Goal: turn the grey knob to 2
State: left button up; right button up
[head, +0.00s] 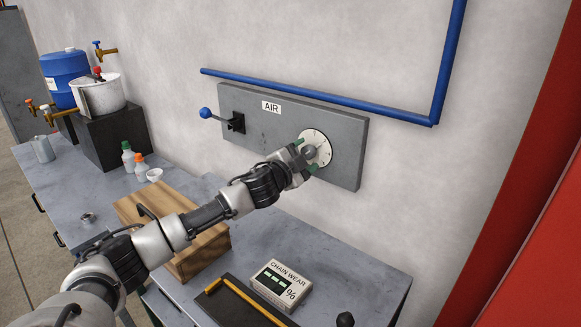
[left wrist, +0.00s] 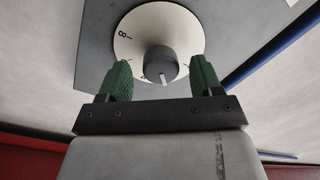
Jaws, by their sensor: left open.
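The grey knob (head: 310,151) sits on a round white dial (head: 323,139) at the right part of the AIR panel. In the left wrist view the knob (left wrist: 161,63) has a white mark pointing toward my gripper. One dial figure, seemingly an 8, shows at the dial's left; the other figures are too hidden or small to read. My left gripper (head: 307,156) is open in front of the dial. In the left wrist view its green fingers (left wrist: 162,78) stand on either side of the knob, with a gap at each side. My right gripper is out of view.
The grey panel (head: 350,130) also carries a blue-tipped lever (head: 207,113). A blue pipe (head: 310,94) runs above it. On the bench below are a wooden box (head: 205,245), a CHAIN WEAR box (head: 281,283), bottles (head: 128,156) and a dark block with containers.

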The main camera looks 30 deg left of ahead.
pick_arm(q)
jog(key=s+a+b, duration=0.1)
jog(key=s+b, duration=0.2)
jog(key=s, duration=0.6)
jog(key=shift+s, duration=0.3)
